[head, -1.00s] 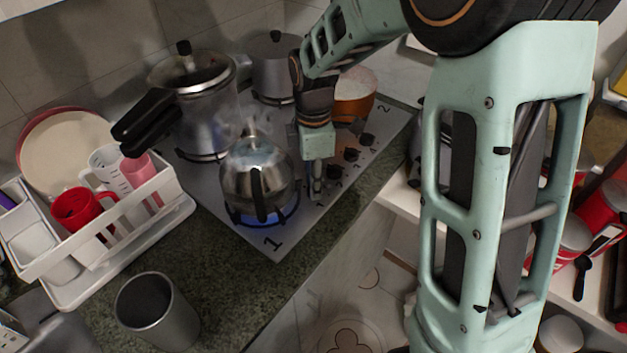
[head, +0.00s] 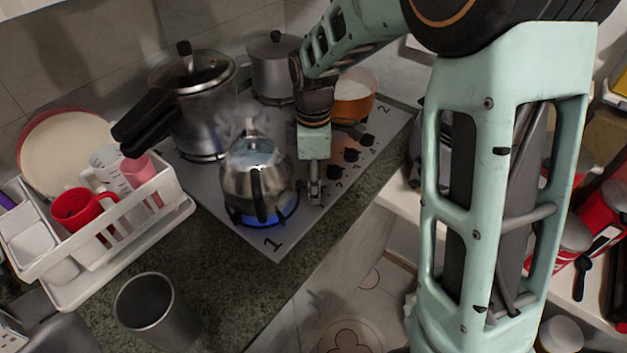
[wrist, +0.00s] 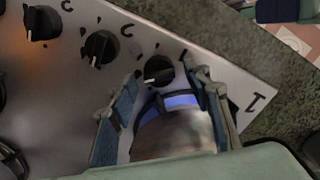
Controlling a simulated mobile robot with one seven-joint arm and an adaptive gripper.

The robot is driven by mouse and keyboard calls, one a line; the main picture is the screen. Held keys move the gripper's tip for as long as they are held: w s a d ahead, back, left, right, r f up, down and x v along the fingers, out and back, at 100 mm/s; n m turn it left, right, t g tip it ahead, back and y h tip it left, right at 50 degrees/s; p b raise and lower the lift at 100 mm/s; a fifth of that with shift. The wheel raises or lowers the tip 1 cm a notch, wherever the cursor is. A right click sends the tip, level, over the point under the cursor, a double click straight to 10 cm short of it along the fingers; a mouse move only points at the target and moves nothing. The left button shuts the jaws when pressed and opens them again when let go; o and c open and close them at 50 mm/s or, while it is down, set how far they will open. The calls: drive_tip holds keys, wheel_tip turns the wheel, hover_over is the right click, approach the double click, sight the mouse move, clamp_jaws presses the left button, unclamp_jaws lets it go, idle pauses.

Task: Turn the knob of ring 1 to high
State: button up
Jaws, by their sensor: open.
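The black knob of ring 1 (wrist: 159,69) shows in the wrist view near the corner marked 1, with a pale mark at its lower left. My gripper (wrist: 162,78) is open, with one finger on each side of the knob in that view. I cannot tell whether they touch it. In the head view my gripper (head: 316,190) points down at the hob's front edge and hides this knob. The steel kettle (head: 256,180) stands on ring 1 over a blue flame (head: 262,217). The kettle also shows between the fingers in the wrist view (wrist: 175,138).
Other black knobs (head: 351,155) line the hob edge. A pressure cooker (head: 203,115), a lidded pot (head: 274,68) and an orange pan (head: 355,105) stand on the hob (head: 225,215). A dish rack (head: 115,245) and metal cup (head: 150,305) are at left.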

wheel_tip(320, 180, up, 12)
idle(0.5)
idle(0.3)
